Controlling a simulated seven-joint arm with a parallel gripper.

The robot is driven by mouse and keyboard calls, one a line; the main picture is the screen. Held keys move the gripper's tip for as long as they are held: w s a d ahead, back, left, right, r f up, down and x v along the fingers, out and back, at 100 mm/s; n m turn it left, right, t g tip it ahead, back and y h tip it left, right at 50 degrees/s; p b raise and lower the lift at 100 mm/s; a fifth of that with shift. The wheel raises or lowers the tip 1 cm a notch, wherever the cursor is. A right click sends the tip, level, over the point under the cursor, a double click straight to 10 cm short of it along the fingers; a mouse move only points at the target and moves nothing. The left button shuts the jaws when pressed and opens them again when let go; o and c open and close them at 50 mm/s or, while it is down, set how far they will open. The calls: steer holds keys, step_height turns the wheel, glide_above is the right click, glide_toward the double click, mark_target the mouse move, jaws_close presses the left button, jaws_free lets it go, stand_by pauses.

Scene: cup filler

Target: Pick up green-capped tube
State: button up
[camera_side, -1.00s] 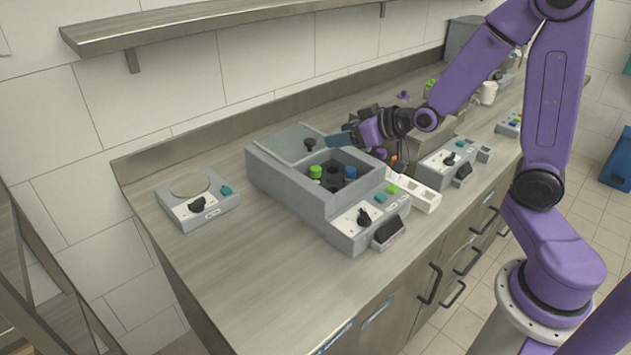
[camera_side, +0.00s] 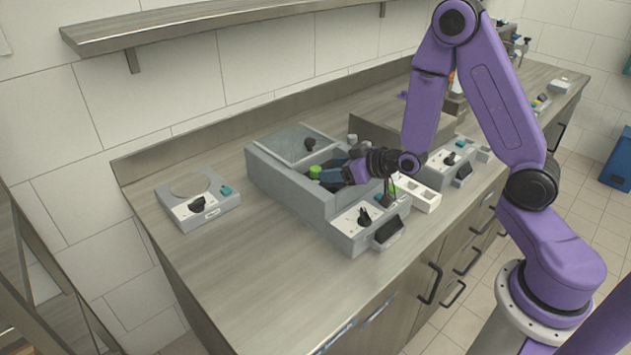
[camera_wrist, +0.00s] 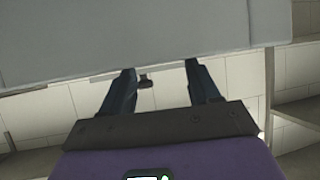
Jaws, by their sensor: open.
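The green-capped tube (camera_side: 314,172) stands in the open well of the grey box machine (camera_side: 290,190) in the side view. Only its cap shows clearly. My gripper (camera_side: 326,174) is lying nearly level over the well, its dark fingers pointing left at the cap. The fingers are open; I cannot tell whether they reach around the cap. In the wrist view my open fingers (camera_wrist: 160,78) are apart with no tube visible between them. The other tubes in the well are hidden behind my gripper.
The box's sliding lid (camera_side: 296,143) with a black knob lies at the back. A control panel (camera_side: 358,218) is at the front right, a white rack (camera_side: 418,193) beside it. A small grey device (camera_side: 198,200) stands left. The counter in front is clear.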

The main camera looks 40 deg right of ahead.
steer(key=shift+w+a+f, duration=0.1)
steer(key=shift+w+f, duration=0.05)
steer(key=shift+w, duration=0.1)
steer(key=shift+x, duration=2.6)
steer(key=c, duration=1.1)
